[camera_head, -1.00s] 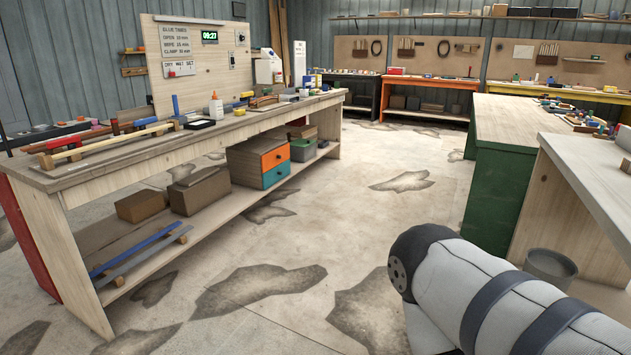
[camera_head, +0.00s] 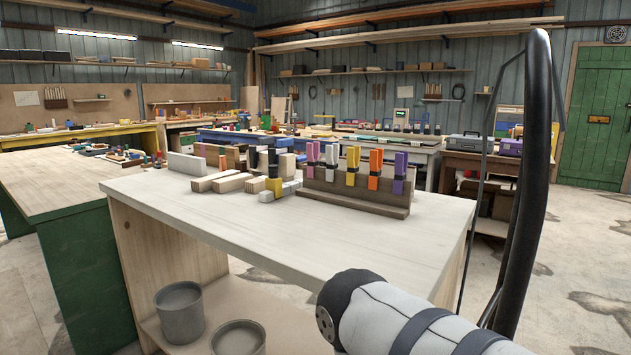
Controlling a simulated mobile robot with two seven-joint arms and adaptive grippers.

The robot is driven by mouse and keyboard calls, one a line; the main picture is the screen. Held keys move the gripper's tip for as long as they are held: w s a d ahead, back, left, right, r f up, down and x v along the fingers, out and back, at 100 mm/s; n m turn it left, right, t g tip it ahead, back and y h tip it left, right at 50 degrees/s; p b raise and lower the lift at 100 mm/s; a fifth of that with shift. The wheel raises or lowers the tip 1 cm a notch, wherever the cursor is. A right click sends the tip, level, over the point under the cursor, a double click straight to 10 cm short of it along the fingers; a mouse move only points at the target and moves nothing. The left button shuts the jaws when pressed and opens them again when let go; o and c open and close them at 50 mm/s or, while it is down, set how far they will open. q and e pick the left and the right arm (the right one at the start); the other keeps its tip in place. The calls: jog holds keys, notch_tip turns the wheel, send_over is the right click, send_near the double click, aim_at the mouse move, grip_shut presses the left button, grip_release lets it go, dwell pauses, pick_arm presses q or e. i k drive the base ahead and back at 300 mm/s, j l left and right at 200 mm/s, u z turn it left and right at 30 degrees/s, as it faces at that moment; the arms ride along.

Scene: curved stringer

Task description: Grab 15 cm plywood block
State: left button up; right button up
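Several pale wooden blocks (camera_head: 215,181) lie at the back middle of the near pale workbench (camera_head: 300,240). Some lie flat side by side and others stand upright behind them. I cannot tell from this view which one is the 15 cm plywood block, as no sizes can be read. Neither of my grippers is in view. Only a rounded grey and white part of my arm shows at the bottom right, in front of the bench.
A brown rack (camera_head: 354,196) with colored clamps stands right of the blocks. The bench's front half is clear. Two grey buckets (camera_head: 180,312) are on its lower shelf. A green-sided bench (camera_head: 75,265) stands at left. A tall black curved frame (camera_head: 530,180) rises at right.

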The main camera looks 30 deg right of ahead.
aim_at(223, 184)
jog(key=i+j+z, duration=0.2)
jog(key=z, duration=0.2)
jog(key=i+j+z, duration=0.15)
jog(key=j+z, duration=0.25)
jog(key=i+j+z, duration=0.1)
jog(key=z, duration=0.3)
jog(key=j+z, duration=0.4)
jog(key=i+j, duration=0.05)
